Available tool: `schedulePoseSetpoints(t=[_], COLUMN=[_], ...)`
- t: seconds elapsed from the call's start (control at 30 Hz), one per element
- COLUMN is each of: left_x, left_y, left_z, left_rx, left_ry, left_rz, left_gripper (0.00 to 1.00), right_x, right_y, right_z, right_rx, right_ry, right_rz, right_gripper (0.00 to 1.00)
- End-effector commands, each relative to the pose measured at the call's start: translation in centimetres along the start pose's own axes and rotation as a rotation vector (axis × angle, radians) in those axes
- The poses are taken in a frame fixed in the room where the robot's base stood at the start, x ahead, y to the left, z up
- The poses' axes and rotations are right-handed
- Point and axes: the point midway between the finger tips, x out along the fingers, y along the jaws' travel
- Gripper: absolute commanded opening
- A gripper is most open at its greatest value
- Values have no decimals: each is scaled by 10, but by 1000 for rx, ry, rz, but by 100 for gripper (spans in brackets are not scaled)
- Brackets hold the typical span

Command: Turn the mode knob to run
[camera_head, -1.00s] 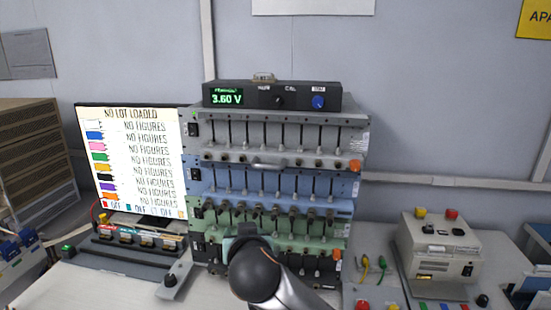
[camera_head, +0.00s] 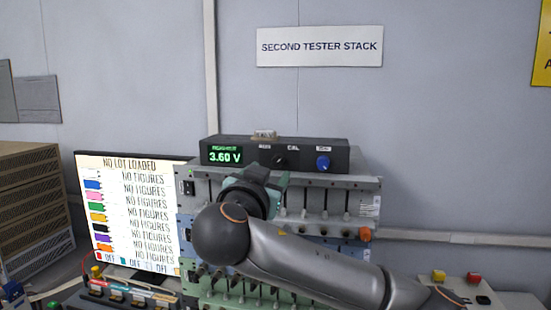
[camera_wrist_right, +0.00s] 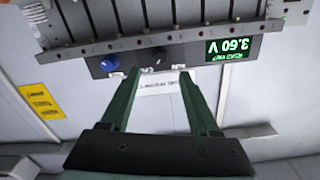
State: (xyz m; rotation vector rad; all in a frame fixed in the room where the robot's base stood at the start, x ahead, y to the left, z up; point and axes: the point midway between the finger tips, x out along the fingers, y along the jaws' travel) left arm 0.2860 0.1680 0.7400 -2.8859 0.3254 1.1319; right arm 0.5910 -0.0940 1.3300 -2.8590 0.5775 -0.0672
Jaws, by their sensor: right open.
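A black knob (camera_head: 279,161) sits on the front of the black meter box (camera_head: 345,158), between a small unclear label and the label CAL. A blue knob (camera_head: 323,164) is to its right. I cannot read which way the black knob points. My right gripper (camera_head: 268,174) is in front of the box, just below the black knob. In the right wrist view its green fingers (camera_wrist_right: 160,74) are open and empty, either side of the black knob (camera_wrist_right: 157,63) in the picture; I see no contact. The blue knob (camera_wrist_right: 108,66) lies outside them. My left gripper is not in view.
The box's display (camera_head: 224,156) reads 3.60 V. The box stands on a tester stack (camera_head: 365,190) with rows of slots and small knobs. A monitor (camera_head: 135,210) stands to the left. A sign (camera_head: 320,47) hangs on the wall above.

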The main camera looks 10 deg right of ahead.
Motion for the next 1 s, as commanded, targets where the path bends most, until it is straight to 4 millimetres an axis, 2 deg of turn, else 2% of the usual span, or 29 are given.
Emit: schedulePoseSetpoints(t=[0.1, 0.3, 0.5, 0.77, 1.0], left_x=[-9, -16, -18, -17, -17], left_y=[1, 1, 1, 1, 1], left_z=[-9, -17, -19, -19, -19], left_rx=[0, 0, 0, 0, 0], left_ry=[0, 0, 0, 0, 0], left_rz=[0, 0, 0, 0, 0], left_gripper=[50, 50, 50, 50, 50], right_x=[26, 57, 69, 70, 70], right_y=[1, 0, 0, 0, 0], right_z=[-4, -3, 0, 1, 1], right_rx=[-2, -2, -1, -1, -1], right_ry=[0, 0, -1, -1, -1], right_rz=[6, 2, 0, -1, -1], right_gripper=[62, 62, 62, 62, 36])
